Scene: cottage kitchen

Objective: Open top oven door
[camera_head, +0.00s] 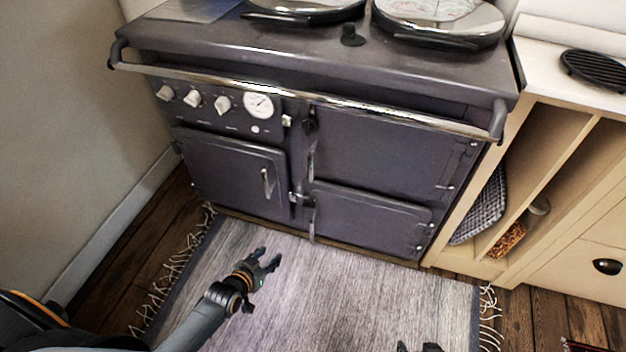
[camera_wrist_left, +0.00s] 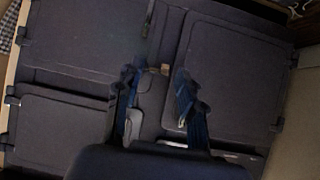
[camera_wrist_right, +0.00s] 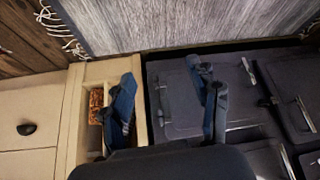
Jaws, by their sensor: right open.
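The dark grey range cooker (camera_head: 330,80) stands at the back. Its top oven door (camera_head: 390,155) is at the upper right of the front and looks shut. Its upright metal handle (camera_head: 311,160) is on the door's left side. My left gripper (camera_head: 268,260) is above the rug, in front of and below the doors, touching nothing. Its fingers are apart and empty in the left wrist view (camera_wrist_left: 158,85). My right gripper (camera_head: 420,347) barely shows at the bottom edge of the head view. Its fingers are apart and empty in the right wrist view (camera_wrist_right: 165,85).
A chrome rail (camera_head: 300,90) runs across the cooker above the doors. A lower right door (camera_head: 370,215) and a left door (camera_head: 230,175) look shut. A cream cabinet (camera_head: 560,240) stands close on the right, a wall (camera_head: 60,120) on the left. The rug (camera_head: 330,290) is clear.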

